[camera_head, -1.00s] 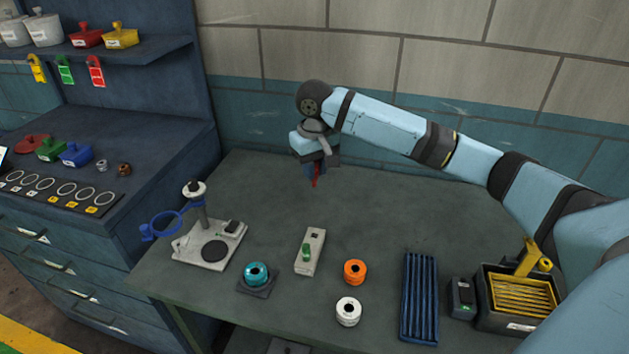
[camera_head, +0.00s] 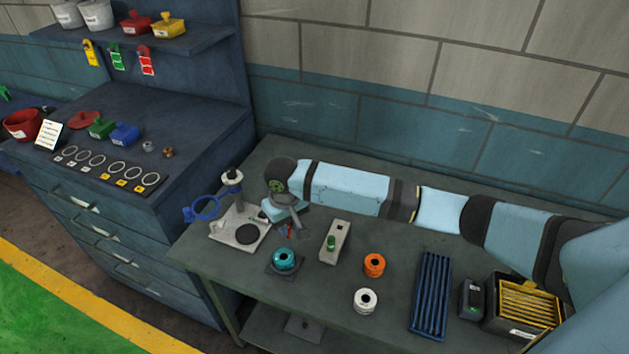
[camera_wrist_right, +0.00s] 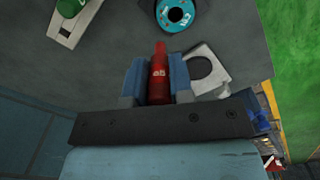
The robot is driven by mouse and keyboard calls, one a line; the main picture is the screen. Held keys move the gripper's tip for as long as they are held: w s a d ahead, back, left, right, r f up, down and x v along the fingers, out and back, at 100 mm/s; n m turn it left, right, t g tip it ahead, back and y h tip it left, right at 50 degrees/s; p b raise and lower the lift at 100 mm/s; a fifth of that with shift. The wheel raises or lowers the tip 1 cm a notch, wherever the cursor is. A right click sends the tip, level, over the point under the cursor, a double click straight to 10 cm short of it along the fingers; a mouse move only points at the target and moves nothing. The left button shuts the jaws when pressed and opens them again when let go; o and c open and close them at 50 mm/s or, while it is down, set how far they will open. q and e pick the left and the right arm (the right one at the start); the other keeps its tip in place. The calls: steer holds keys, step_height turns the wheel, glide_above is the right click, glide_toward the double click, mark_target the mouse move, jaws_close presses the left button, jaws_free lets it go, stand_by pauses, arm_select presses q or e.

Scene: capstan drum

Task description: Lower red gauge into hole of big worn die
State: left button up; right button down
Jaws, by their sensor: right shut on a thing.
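My right gripper (camera_head: 287,214) is shut on the red gauge (camera_wrist_right: 158,78), a red cylinder with a narrower end, between blue fingers in the wrist view. In the head view only a small red bit of the gauge (camera_head: 289,231) shows below the gripper. A teal ring-shaped die (camera_head: 284,258) with a dark centre hole lies on a dark square pad, nearer the front edge than the gripper. It also shows in the wrist view (camera_wrist_right: 174,14), beyond the gauge's tip and apart from it. Wear marks are too small to tell. My left gripper is not in view.
A grey stand (camera_head: 240,236) with a blue ring is left of the gripper. A grey block with a green button (camera_head: 334,242), an orange ring (camera_head: 374,264), a white ring (camera_head: 365,300) and a blue ribbed tray (camera_head: 431,295) lie to the right.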

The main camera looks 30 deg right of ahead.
steer(key=f+b, duration=0.2)
steer(key=a+f+b, duration=0.2)
steer(key=f+b, duration=0.1)
steer(key=shift+s+a+f+b, duration=0.1)
steer(key=shift+s+f+b, duration=0.2)
steer(key=shift+s, duration=0.1)
steer(key=shift+p, duration=0.35)
steer(key=shift+f, duration=0.5)
stand_by(0.3)
